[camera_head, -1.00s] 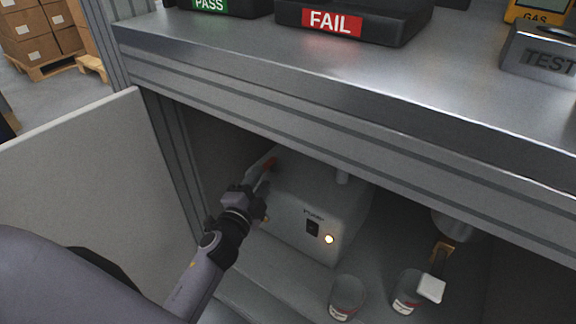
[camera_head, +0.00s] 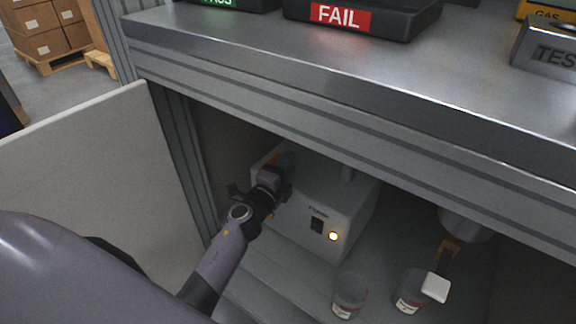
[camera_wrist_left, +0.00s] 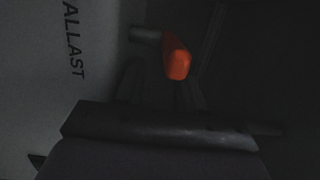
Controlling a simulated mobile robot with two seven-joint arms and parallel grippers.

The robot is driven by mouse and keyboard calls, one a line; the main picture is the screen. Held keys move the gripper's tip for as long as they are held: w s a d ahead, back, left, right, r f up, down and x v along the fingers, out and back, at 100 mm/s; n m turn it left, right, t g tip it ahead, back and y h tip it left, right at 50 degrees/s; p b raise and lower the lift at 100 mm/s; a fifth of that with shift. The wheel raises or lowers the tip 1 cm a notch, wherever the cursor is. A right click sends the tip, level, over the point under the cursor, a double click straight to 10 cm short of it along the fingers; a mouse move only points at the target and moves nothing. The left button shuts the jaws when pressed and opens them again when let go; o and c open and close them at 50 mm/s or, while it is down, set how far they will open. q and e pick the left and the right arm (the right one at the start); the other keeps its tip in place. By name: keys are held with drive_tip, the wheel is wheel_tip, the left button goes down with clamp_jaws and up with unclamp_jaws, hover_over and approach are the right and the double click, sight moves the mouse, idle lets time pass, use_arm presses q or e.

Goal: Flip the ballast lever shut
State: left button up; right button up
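The ballast lever has an orange-red grip (camera_head: 273,159) at the upper left side of the light grey pump box (camera_head: 318,205) inside the cabinet. In the left wrist view the orange lever grip (camera_wrist_left: 177,57) sits on a short metal shaft, beside the box wall lettered "ALLAST". My left gripper (camera_head: 278,176) is at the box's left side, right by the lever and partly covering it in the head view. In the dark left wrist view its two fingers (camera_wrist_left: 160,88) look apart, just below the grip. I cannot tell whether they touch it. My right gripper is not in view.
The workbench edge (camera_head: 350,97) overhangs the cabinet. A pale open door panel (camera_head: 75,165) stands at the left. Two glass jars (camera_head: 349,296) (camera_head: 410,291) stand in front of the box.

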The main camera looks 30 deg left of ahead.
use_arm(q)
drive_tip(key=shift+w, duration=0.35)
clamp_jaws()
idle(0.5)
idle(0.8)
unclamp_jaws()
